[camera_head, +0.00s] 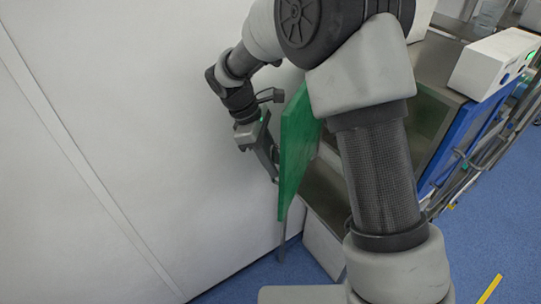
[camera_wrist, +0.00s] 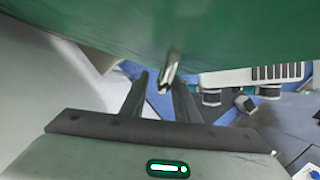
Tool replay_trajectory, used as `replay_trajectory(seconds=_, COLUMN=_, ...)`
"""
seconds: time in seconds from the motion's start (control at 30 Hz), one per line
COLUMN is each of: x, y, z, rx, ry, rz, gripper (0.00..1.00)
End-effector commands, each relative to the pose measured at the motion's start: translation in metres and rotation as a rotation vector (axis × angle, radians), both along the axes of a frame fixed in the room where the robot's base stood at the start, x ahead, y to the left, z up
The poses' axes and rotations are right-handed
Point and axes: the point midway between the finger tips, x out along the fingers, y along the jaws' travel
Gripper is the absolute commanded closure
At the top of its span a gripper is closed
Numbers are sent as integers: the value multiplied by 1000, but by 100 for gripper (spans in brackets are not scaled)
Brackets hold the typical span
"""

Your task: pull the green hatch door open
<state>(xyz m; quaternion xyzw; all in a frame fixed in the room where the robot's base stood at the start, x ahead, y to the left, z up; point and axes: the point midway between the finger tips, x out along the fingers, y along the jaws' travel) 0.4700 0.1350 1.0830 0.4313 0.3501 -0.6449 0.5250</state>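The green hatch door (camera_head: 298,150) stands swung out from the hatch in the head view, seen nearly edge-on. In the wrist view the green door (camera_wrist: 100,25) fills the top. A small metal handle (camera_wrist: 169,70) sticks out from it. My gripper (camera_head: 272,168) is on the left side of the door, close to its face. In the wrist view my gripper (camera_wrist: 158,82) has its two fingers apart. The handle lies between the fingertips, nearer the right one. I cannot tell whether that finger touches it.
A white wall (camera_head: 110,130) stands close on the left of my gripper. The steel hatch cabinet (camera_head: 432,62) is behind my arm, with a white device (camera_head: 490,62) on top and a blue panel (camera_head: 460,150) on its side.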

Motion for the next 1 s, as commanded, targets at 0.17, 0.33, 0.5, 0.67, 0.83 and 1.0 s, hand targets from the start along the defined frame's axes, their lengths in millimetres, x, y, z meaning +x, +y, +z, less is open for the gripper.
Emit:
replay_trajectory(seconds=0.17, x=2, y=6, z=13, rx=1, ry=-3, rz=1, gripper=72)
replay_trajectory(seconds=0.33, x=5, y=21, z=47, rx=4, ry=-6, rz=2, gripper=72)
replay_trajectory(seconds=0.5, x=8, y=36, z=87, rx=3, ry=-6, rz=1, gripper=72)
replay_trajectory(seconds=0.67, x=11, y=50, z=121, rx=2, ry=-3, rz=1, gripper=72)
replay_trajectory(seconds=0.83, x=13, y=60, z=147, rx=2, ry=-2, rz=2, gripper=72)
replay_trajectory(seconds=1.0, x=13, y=65, z=159, rx=1, ry=0, rz=0, gripper=72)
